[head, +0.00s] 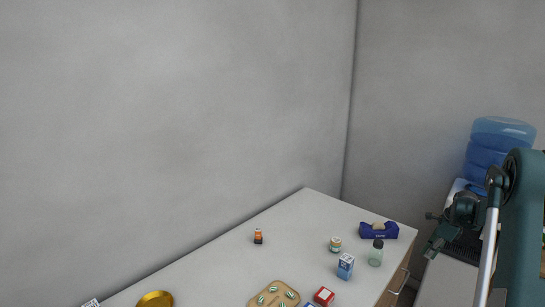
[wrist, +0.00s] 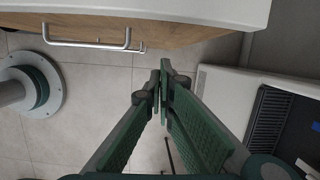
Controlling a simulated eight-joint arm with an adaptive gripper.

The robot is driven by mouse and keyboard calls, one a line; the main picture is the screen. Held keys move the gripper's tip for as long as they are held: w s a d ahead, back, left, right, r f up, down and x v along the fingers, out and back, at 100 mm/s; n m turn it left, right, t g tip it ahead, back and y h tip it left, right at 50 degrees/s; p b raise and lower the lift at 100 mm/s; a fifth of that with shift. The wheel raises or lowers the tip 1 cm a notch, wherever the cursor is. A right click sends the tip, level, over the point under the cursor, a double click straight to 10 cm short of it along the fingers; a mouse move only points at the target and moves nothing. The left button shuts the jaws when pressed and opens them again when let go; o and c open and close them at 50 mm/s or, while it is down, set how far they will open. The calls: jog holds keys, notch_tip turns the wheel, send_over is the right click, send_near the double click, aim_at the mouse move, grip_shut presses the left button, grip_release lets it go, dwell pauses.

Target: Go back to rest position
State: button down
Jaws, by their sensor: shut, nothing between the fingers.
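My gripper (head: 433,246) hangs at the right of the head view, just off the counter's right end and in front of the water cooler. In the wrist view, my gripper (wrist: 162,84) has its green fingers together at the tips. Nothing is between them. The fingers point over the floor, with the counter's drawer front and handle beyond them. My arm comes down at the right edge of the head view.
The white counter (head: 215,257) holds a tape dispenser (head: 378,231), a green-tinted bottle (head: 376,253), a blue-white carton (head: 345,266), a small jar (head: 335,244), an orange bottle (head: 258,236), a gold dish (head: 155,299) and a wooden tray (head: 253,301). A drawer handle (wrist: 90,44) sticks out. The water cooler (head: 497,143) stands behind my arm.

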jog(key=s+a+r+n+t+h, duration=0.1)
jog(key=s+a+r+n, duration=0.35)
jog(key=a+r, duration=0.45)
jog(key=s+a+r+n, duration=0.45)
jog(key=a+r, duration=0.35)
jog(key=a, duration=0.3)
jog(key=s+a+r+n+t+h, duration=0.1)
jog(key=s+a+r+n, duration=0.3)
jog(key=a+r, duration=0.5)
jog(key=s+a+f+n+t, duration=0.1)
jog(key=s+a+n, duration=0.3)
jog(key=s+a, duration=0.3)
jog(key=s+a+f+n+t, duration=0.1)
jog(key=s+a+n, duration=0.3)
jog(key=s, duration=1)
jog(key=s+a+n+t, duration=0.1)
jog(key=s+a+n, duration=0.4)
jog(key=s+a, duration=0.5)
jog(key=shift+s+a+f, duration=0.25)
jog(key=shift+s+f, duration=0.05)
jog(key=shift+f, duration=0.1)
